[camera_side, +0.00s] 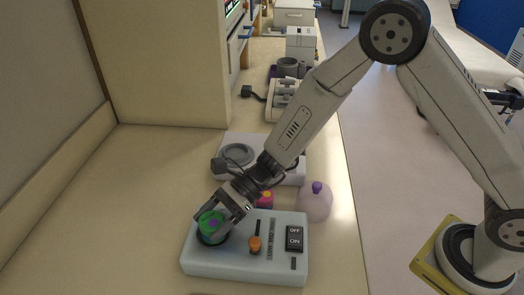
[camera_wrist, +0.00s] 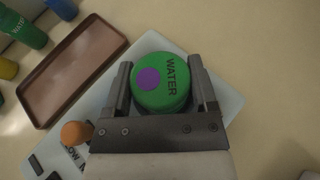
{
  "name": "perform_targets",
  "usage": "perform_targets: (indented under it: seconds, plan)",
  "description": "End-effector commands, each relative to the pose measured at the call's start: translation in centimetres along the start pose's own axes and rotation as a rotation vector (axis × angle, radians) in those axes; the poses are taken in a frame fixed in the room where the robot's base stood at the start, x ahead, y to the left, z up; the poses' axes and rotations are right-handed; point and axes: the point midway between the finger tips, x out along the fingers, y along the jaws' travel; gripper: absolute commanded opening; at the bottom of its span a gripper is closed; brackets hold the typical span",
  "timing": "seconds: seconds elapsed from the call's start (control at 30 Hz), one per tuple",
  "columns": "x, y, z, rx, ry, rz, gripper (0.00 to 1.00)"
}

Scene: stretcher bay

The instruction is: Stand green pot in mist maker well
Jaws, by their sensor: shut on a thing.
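The green pot (camera_wrist: 165,86), its lid marked WATER with a purple dot, sits between the two fingers of my gripper (camera_wrist: 160,68) in the wrist view. My gripper is shut on it. In the side view the green pot (camera_side: 209,221) looks upright, at the dark round well (camera_side: 213,240) on the left of the pale mist maker (camera_side: 200,264). The dark well rim shows just below the pot. I cannot tell whether the pot rests on the well floor, as the pot and fingers hide it. An orange knob (camera_side: 254,243) and an OFF/ON switch (camera_side: 294,238) are on the mist maker.
A pale bottle with a purple cap (camera_side: 315,201) and a small pink thing (camera_side: 266,198) stand behind the mist maker. A white device with a round plate (camera_side: 237,154) is farther back. Counter left is clear.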

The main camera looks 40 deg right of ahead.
Motion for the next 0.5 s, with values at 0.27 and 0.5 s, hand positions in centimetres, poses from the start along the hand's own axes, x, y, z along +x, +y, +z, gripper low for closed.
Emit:
perform_targets:
  seconds: [0.27,0.5]
  plan:
    - [0.15,-0.02,-0.34,0.0,-0.001,0.0,0.14]
    - [0.28,-0.04,-0.63,0.0,-0.001,0.0,0.14]
